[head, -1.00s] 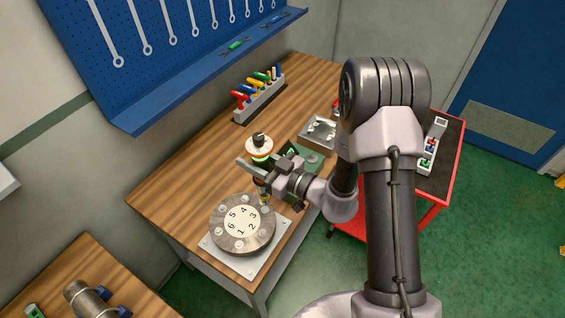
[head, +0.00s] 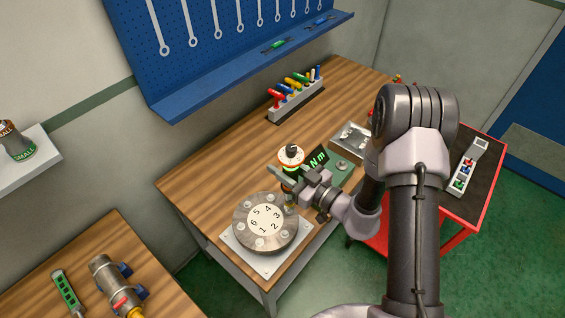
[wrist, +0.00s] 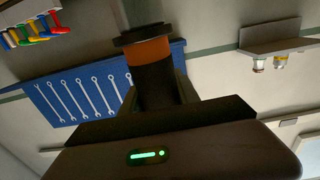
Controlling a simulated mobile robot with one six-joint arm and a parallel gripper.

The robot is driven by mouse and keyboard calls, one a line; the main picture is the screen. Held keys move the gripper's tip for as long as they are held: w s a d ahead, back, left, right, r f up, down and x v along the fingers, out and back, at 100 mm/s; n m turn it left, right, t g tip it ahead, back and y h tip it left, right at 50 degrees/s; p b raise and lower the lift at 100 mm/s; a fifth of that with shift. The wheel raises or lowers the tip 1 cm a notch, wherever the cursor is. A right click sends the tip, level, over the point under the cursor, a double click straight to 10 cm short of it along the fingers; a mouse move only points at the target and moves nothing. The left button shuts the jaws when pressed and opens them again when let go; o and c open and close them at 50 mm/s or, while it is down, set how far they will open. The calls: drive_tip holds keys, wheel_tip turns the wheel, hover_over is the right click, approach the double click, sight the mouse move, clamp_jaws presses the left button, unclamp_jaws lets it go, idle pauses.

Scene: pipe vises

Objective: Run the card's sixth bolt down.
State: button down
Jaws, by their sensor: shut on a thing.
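My gripper (head: 290,180) is shut on an upright driver tool (head: 291,154) with a dark knob, a pale-and-red collar and a green glowing ring. In the wrist view the tool (wrist: 150,65) shows as a black cylinder with an orange band. A round grey flange (head: 245,243) bears a white card (head: 265,219) numbered 1 to 6, with bolts around its rim. The tool's lower end is over the rim at the upper right, near numbers 3 and 4. I cannot tell whether it touches a bolt there. The bolt by number 6 (head: 241,233) stands at the left rim, clear of the tool.
The flange sits on a pale plate (head: 270,265) at the bench's near end. A green box with a lit Nm display (head: 318,159) is close behind my gripper. A screwdriver rack (head: 296,103) and a metal tray (head: 350,139) stand farther back. Bench left of the flange is clear.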

idle(0.4)
drive_tip(key=shift+f, duration=0.35)
drive_tip(key=shift+f+b, duration=0.65)
drive_tip(key=shift+f, duration=0.55)
idle(1.1)
drive_tip(key=shift+s+f+p, duration=0.1)
drive_tip(key=shift+s+p, duration=0.05)
drive_tip(key=shift+p, duration=0.4)
idle(1.2)
wheel_tip(320, 180, up, 5)
drive_tip(key=p, duration=0.5)
idle(0.4)
drive_tip(key=shift+w, duration=0.2)
